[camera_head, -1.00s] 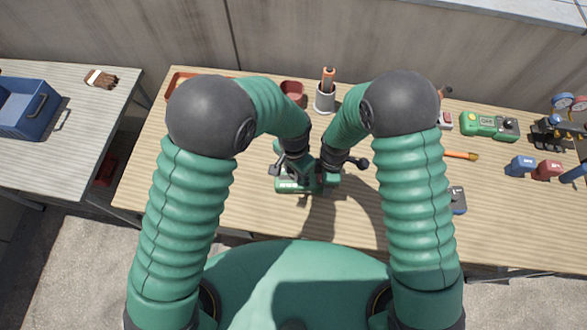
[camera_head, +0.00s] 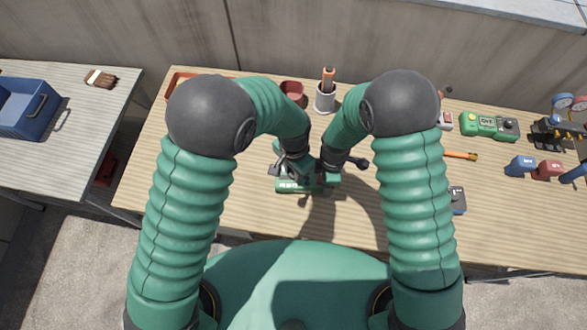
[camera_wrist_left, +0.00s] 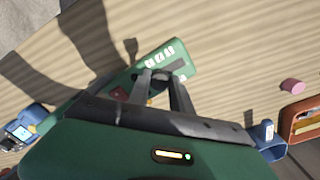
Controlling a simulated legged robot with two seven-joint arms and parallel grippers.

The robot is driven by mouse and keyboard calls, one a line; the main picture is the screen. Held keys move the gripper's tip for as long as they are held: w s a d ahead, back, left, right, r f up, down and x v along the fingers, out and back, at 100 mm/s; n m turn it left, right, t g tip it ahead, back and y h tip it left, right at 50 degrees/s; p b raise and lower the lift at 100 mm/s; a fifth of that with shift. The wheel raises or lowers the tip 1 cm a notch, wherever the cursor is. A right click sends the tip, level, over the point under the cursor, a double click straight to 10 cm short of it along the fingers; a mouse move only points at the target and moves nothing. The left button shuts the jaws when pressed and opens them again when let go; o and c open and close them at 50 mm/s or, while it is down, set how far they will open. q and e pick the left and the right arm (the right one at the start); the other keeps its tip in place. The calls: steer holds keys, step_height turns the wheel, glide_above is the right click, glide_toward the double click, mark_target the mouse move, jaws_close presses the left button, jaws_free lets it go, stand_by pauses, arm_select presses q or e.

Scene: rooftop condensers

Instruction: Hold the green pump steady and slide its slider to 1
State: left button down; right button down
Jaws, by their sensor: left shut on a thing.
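The green pump (camera_head: 294,185) lies on the wooden bench in the middle of the head view, between my two arms. Its green body with white markings shows in the left wrist view (camera_wrist_left: 180,48). My left gripper (camera_head: 284,165) is at the pump's left side. In the left wrist view its fingers (camera_wrist_left: 160,82) close around a dark part on the pump; I cannot tell whether that part is the slider. My right gripper (camera_head: 345,162) is close to the pump's right side. Its fingers are mostly hidden, and the slider's position is not readable.
A grey cup with an orange-handled tool (camera_head: 326,97) and a red pot (camera_head: 291,92) stand behind the pump. A green device with a display (camera_head: 487,124), an orange-handled tool (camera_head: 461,155) and small weights (camera_head: 522,165) lie to the right. A blue crate (camera_head: 25,110) stands on the left table.

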mark_target(281, 177)
arm_select(q)
steer(key=shift+w+r, duration=0.1)
steer(key=shift+w, duration=0.15)
arm_select(e)
steer(key=shift+s, duration=0.2)
arm_select(q)
steer(key=shift+a, duration=2)
steer(key=c, duration=1.1)
jaws_free()
steer(key=shift+s, duration=0.1)
steer(key=shift+c, duration=0.2)
steer(key=shift+d, duration=0.1)
steer(key=shift+r, duration=0.2)
arm_select(e)
steer(key=shift+w, duration=0.15)
arm_select(q)
step_height(281, 177, up, 12)
steer(key=shift+f, duration=0.25)
